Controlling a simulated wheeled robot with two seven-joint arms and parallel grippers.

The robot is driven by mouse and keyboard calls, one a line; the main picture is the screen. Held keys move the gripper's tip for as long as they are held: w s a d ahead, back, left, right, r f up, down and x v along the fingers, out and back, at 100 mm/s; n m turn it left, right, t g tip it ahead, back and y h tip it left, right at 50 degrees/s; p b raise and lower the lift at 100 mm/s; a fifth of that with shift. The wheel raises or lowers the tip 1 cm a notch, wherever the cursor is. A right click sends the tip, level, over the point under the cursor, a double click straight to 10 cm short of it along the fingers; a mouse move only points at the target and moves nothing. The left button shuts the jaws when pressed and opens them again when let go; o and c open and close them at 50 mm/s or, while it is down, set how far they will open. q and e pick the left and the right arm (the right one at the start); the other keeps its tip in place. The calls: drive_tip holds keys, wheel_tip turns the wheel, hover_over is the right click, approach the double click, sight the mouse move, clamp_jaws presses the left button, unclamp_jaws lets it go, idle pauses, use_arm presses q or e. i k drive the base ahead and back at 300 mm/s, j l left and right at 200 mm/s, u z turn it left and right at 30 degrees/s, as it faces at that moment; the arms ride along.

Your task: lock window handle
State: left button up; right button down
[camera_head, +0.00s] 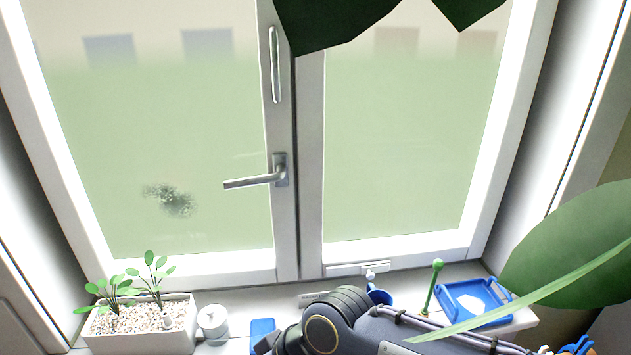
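The window handle (254,181) is a grey metal lever on the middle frame of the window. Its lever points left, almost level, from a mounting plate at its right end. The window (285,225) has two tall panes and looks shut. A dark grey link of my arm (365,330) shows at the bottom, below the handle and apart from it.
On the sill stand a white planter (140,325) with small plants, a white lidded pot (212,321), a blue item (262,330), a green-knobbed stick (433,285) and a blue tray (475,303). Large leaves (575,255) hang at the right and top. Space around the handle is clear.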

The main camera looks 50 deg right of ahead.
sight(281, 172)
drive_tip(key=z, duration=1.45)
drive_tip(key=i+j, duration=0.1)
drive_tip(key=j+z, duration=0.05)
drive_tip(key=j, duration=0.05)
